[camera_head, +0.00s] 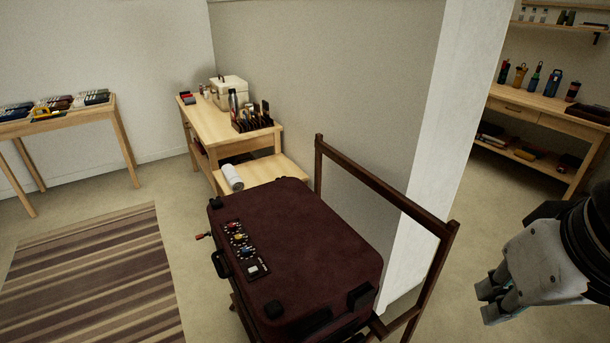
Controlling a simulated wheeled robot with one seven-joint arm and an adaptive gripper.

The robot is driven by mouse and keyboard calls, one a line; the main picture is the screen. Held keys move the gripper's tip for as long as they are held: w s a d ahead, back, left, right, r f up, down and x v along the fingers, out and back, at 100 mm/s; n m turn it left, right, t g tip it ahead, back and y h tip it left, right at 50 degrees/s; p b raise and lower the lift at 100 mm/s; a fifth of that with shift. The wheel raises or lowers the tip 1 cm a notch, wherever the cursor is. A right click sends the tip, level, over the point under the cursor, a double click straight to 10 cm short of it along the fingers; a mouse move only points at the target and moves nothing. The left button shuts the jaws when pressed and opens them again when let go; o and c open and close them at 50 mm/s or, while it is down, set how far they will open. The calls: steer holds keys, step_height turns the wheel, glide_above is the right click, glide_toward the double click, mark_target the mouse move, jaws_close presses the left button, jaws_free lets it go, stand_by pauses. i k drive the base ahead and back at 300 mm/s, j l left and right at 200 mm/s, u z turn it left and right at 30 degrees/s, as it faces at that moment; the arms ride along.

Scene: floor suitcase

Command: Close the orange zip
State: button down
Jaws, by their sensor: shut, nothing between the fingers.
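A dark maroon suitcase (300,240) lies flat on a wooden stand, lid down, in the middle foreground. A small orange-red tab (203,237) sticks out from its left side near the far corner; it looks like a zip pull, but the picture is too small to be sure. The zip's track along that side is not clearly visible. My gripper (487,302) is at the lower right, shut and empty, well apart from the suitcase and to the right of the stand.
The stand's dark wooden rail (385,188) rises along the suitcase's right side, between it and my gripper. A white pillar (440,150) stands behind. A wooden desk (215,125) is beyond the suitcase. Open floor and a striped rug (95,275) lie left.

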mark_target(201, 236)
steer(key=i+j+u, duration=0.15)
steer(key=j, duration=0.2)
steer(key=j+u, duration=0.15)
steer(key=j, duration=0.25)
steer(key=i+j+u, duration=0.2)
steer(key=j, duration=0.15)
steer(key=i+j+u, duration=0.15)
steer(key=j, duration=0.15)
